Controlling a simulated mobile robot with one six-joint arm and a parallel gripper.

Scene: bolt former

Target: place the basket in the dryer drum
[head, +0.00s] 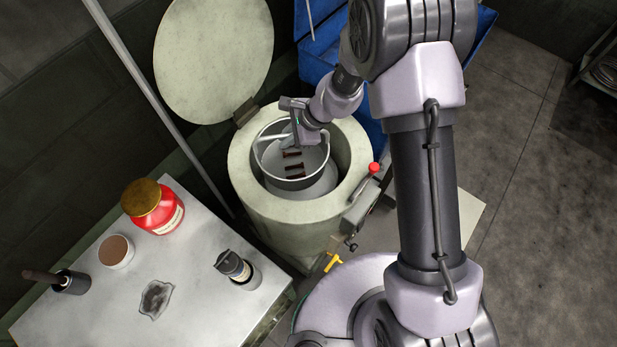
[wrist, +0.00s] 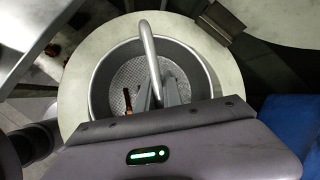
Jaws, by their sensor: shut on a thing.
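The basket (head: 318,157) is a grey metal pot with a perforated floor and an arched handle. It sits within the round opening of the dryer drum (head: 247,188), with its rim near the level of the drum's top; I cannot tell whether it rests on the bottom. A few reddish-brown pieces lie inside it. My gripper (head: 290,125) is shut on the basket's handle. In the wrist view the handle (wrist: 150,52) arches up to the gripper (wrist: 158,98), and the basket (wrist: 102,85) shows below. The jaws' tips are partly hidden.
The dryer's round lid (head: 213,55) stands open behind it. A lever with a red knob (head: 374,168) is at its right side. A table (head: 205,215) at front left holds a red jar (head: 155,210), a cup (head: 117,252) and a dark canister (head: 236,268). A blue bin (head: 318,65) stands behind.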

